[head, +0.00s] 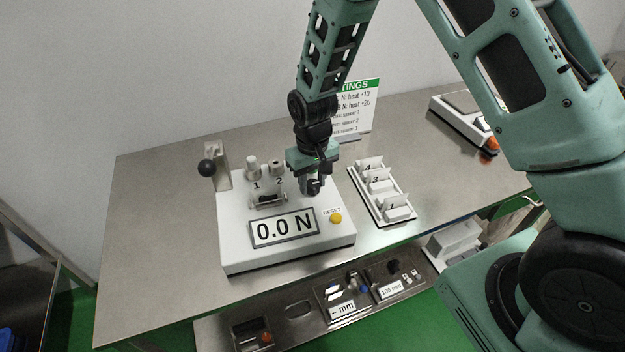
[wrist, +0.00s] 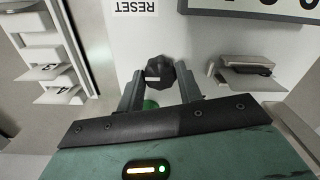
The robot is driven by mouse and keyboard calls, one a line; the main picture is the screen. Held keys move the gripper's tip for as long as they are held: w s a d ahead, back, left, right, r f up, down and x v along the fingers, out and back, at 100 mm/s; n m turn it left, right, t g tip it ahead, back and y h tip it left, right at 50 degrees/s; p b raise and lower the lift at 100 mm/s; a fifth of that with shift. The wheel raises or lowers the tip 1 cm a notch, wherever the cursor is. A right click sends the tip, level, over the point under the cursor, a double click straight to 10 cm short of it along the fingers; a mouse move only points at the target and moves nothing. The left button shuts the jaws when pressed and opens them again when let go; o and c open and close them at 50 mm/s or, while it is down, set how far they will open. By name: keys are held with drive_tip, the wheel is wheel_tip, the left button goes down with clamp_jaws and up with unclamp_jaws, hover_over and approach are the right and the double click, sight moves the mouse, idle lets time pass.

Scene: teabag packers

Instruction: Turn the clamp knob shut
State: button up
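The dark faceted clamp knob (wrist: 160,71) has a small white mark on it and lies between my fingertips in the wrist view. My gripper (wrist: 161,78) has one finger on each side of the knob, with very little gap; I cannot tell whether they press on it. In the head view my gripper (head: 314,186) points down at the right rear of the white tester (head: 290,258), and its fingers largely hide the knob. The tester's display (head: 284,228) reads 0.0 N.
The yellow RESET button (head: 336,218) is just in front of my gripper. A small metal holder (head: 268,199), pegs 1 and 2, and a black-ball lever (head: 207,168) are to the left. A numbered white rack (head: 381,191) stands close on the right. The table's left part is clear.

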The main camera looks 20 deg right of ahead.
sight(313, 183)
drive_tip(key=shift+o, duration=1.4)
wheel_tip(313, 183, up, 17)
drive_tip(key=b, duration=0.1)
drive_tip(key=shift+r+b, duration=0.2)
drive_tip(key=shift+b, duration=0.1)
drive_tip(key=s+a+n, duration=0.3)
drive_tip(key=s, duration=1)
drive_tip(key=s+a+r+n, duration=0.1)
drive_tip(key=s+a+n, duration=0.2)
drive_tip(key=s, duration=1.1)
drive_tip(key=shift+r+y, duration=0.15)
drive_tip(key=shift+y, duration=0.15)
drive_tip(key=shift+a, duration=0.1)
